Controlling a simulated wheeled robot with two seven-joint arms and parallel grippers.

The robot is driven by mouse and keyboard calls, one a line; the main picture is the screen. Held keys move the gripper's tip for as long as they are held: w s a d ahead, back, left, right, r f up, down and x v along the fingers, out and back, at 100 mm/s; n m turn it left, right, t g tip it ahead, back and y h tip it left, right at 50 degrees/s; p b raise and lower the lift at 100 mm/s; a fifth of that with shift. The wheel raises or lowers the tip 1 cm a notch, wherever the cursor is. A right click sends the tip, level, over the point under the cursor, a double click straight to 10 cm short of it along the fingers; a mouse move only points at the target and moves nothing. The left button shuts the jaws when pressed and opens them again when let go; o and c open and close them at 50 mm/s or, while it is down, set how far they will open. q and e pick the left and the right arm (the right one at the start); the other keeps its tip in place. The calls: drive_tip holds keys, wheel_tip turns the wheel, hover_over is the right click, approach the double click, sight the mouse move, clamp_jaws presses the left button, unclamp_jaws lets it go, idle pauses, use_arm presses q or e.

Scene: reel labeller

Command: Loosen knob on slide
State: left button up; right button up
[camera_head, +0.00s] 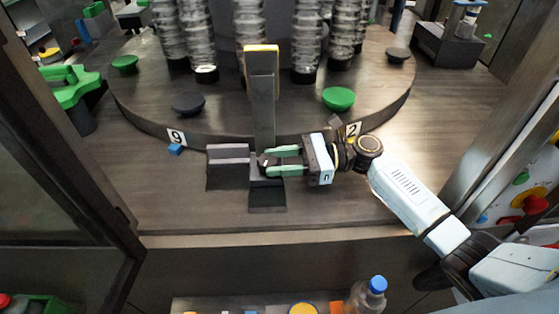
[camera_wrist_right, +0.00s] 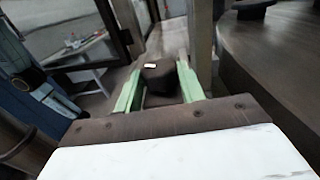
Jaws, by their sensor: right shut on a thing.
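A dark knob (camera_head: 264,160) sits low on the front of the upright grey slide post (camera_head: 263,110), which stands before the round table. In the right wrist view the knob (camera_wrist_right: 158,75) is dark and faceted with a small white mark on top, and it lies between two pale green fingers. My right gripper (camera_head: 272,161) comes in from the right and is shut on the knob. The fingers hide part of the knob's sides. My left gripper is not in view.
A large round table (camera_head: 240,125) with clear columns and green and dark knobs stands behind the post. A grey block (camera_head: 228,153) lies left of the knob. A bottle (camera_head: 370,292) stands at the front below the work surface. The surface front left is clear.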

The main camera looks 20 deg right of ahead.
drive_tip(key=o, duration=1)
